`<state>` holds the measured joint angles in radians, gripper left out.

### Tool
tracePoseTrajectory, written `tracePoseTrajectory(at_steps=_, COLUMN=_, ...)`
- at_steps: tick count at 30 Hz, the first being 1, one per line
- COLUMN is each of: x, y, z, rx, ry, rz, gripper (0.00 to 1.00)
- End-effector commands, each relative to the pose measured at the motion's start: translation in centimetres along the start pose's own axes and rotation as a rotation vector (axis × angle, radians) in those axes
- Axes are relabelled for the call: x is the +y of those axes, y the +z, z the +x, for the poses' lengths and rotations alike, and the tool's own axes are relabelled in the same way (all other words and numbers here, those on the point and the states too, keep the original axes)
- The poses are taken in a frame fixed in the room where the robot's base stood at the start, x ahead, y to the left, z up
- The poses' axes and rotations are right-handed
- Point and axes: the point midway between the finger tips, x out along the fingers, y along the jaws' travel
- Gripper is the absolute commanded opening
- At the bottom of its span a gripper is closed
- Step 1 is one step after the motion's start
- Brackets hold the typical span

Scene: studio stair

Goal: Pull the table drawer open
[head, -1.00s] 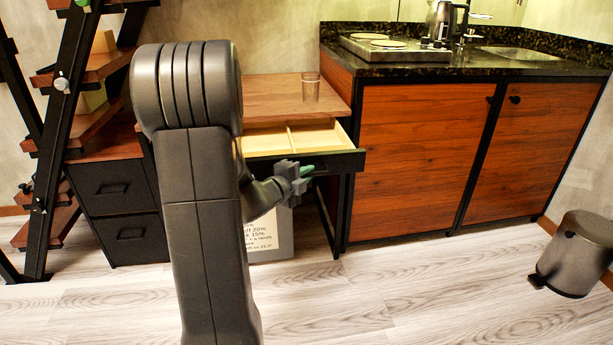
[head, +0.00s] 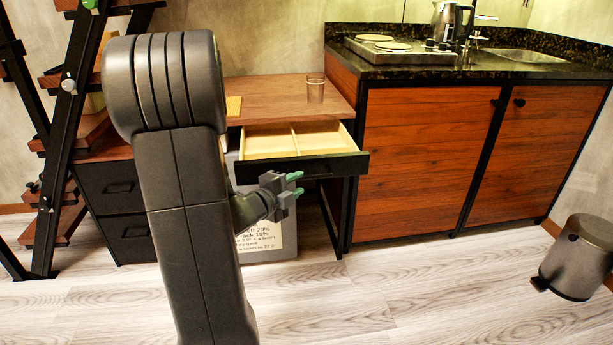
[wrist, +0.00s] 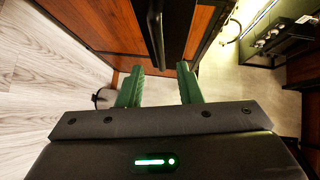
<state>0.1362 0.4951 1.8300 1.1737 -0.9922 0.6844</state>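The table drawer (head: 335,163) stands pulled out from under the wooden table top (head: 270,95). Its pale, divided inside shows and looks empty. Its black front also shows at the top of the wrist view, with a dark bar handle (wrist: 155,38). My gripper (head: 296,184) is in front of the drawer front and a little low in the head view. Its green fingers are spread apart with nothing between them. In the wrist view the handle lies beyond the fingertips, seemingly clear of them. The handle is hard to make out in the head view.
A clear glass (head: 315,88) stands on the table top, near its right edge. A wooden-door kitchen cabinet (head: 425,150) is to the right, and a pedal bin (head: 572,258) stands at far right. A lettered box (head: 268,241) sits under the table. The floor in front is clear.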

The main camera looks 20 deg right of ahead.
Motion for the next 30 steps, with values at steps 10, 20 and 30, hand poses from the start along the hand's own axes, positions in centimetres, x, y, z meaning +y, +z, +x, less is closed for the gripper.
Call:
tracePoseTrajectory(at_steps=10, x=-0.1, y=0.1, z=-6.1, rx=-0.002, ry=-0.001, rz=0.001, gripper=0.32)
tracePoseTrajectory(at_steps=20, x=0.0, y=0.0, z=-7.1, rx=0.001, ry=0.0, rz=0.001, gripper=0.32)
tracePoseTrajectory(at_steps=30, x=0.1, y=0.0, z=-6.4, rx=0.002, ry=0.0, rz=0.001, gripper=0.32)
